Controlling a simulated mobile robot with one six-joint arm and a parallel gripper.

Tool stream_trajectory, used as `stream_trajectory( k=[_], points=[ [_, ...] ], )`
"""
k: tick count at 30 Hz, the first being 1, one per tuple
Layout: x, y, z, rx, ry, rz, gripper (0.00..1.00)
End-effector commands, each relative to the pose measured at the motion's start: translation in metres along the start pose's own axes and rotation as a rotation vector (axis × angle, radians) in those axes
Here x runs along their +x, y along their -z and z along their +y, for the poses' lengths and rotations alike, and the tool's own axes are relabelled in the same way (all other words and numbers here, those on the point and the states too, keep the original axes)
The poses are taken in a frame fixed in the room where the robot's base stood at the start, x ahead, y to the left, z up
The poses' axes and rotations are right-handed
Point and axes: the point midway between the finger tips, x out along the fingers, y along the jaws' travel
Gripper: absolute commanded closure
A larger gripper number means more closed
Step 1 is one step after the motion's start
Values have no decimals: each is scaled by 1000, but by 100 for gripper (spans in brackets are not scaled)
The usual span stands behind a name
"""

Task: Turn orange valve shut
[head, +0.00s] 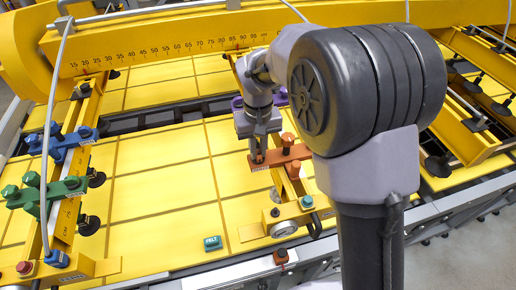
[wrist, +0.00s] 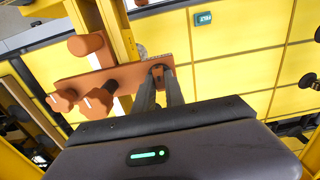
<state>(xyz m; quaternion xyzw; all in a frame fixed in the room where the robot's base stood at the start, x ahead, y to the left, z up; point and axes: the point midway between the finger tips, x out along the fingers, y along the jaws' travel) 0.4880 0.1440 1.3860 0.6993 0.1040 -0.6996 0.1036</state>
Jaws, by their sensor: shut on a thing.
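The orange valve block (head: 280,157) is a flat orange bar on a yellow beam. In the wrist view the orange bar (wrist: 125,75) carries two knobs with white marks, one knob (wrist: 62,100) at left and another (wrist: 97,101) beside it, plus an upright round orange cylinder (wrist: 85,45). My gripper (head: 258,153) points down at the bar's left end. In the wrist view my gripper (wrist: 163,80) has its fingers closed around a small orange part at the bar's end. The fingers hide most of that part, so its angle cannot be told.
A green valve block (head: 45,193) and a blue one (head: 70,145) stand at the left. Purple parts (head: 238,102) sit behind my gripper. A green FELT block (head: 212,243) lies on the yellow panel (head: 160,190), which is mostly clear. A ruled yellow beam (head: 160,40) crosses the back.

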Motion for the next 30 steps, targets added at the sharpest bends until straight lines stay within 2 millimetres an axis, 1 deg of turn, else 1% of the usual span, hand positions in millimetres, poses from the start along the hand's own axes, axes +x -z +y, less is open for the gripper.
stream_trajectory(
  k=[9,10,12,13,23,26,29,30],
  points=[
    [0,0,0,-2,-1,-1,100],
    [0,0,0,-2,-1,-1,80],
    [0,0,0,-2,-1,-1,66],
    [0,0,0,-2,-1,0,64],
    [-2,0,0,-1,-1,1,64],
    [-14,1,0,-1,-1,2,64],
    [-38,1,0,-1,-1,5,64],
    [-51,1,0,0,-1,6,64]
  ],
)
